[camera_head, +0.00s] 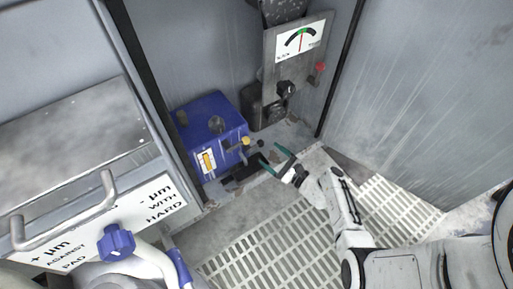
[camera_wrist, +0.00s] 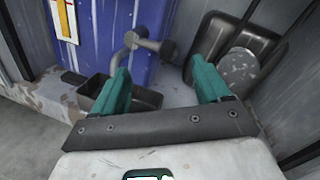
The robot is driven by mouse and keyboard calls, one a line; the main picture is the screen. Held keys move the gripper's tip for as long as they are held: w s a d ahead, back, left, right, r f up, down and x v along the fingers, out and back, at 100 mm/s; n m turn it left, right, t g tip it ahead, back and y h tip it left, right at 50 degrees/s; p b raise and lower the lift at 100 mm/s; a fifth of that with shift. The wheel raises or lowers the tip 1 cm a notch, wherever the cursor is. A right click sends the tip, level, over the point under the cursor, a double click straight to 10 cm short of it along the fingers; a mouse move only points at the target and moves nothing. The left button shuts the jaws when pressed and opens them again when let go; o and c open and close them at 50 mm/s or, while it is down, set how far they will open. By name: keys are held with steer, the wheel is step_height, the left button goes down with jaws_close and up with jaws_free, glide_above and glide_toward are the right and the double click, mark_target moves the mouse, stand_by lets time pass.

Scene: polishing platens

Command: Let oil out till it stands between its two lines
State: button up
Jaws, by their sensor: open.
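A blue oil tank (camera_head: 212,122) stands at the back; it also shows in the wrist view (camera_wrist: 115,35). Its front has a white-framed yellow sight gauge (camera_head: 208,160), cut off at the top in the wrist view (camera_wrist: 67,18); I cannot tell the oil level against the lines. A grey drain tap (camera_wrist: 130,42) with a round-ended handle (camera_wrist: 160,48) sticks out of the tank. A dark tray (camera_wrist: 148,98) lies below it, partly hidden by a finger. My gripper (camera_wrist: 162,72) is open and empty; its teal fingers stand apart in front of the tap, handle between them in view.
A black housing (camera_wrist: 215,42) with a round grey disc stands right of the tank. A dial panel (camera_head: 301,40) with a red knob (camera_head: 320,68) hangs above. A wall closes the right side. A lettered panel with a blue knob (camera_head: 117,241) and handle is at left; grating (camera_head: 250,240) covers the floor.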

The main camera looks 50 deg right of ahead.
mark_target(256, 146)
steer(key=w+b, duration=0.2)
steer(key=w, duration=0.5)
steer(key=shift+d, duration=0.15)
steer(key=c, duration=0.9)
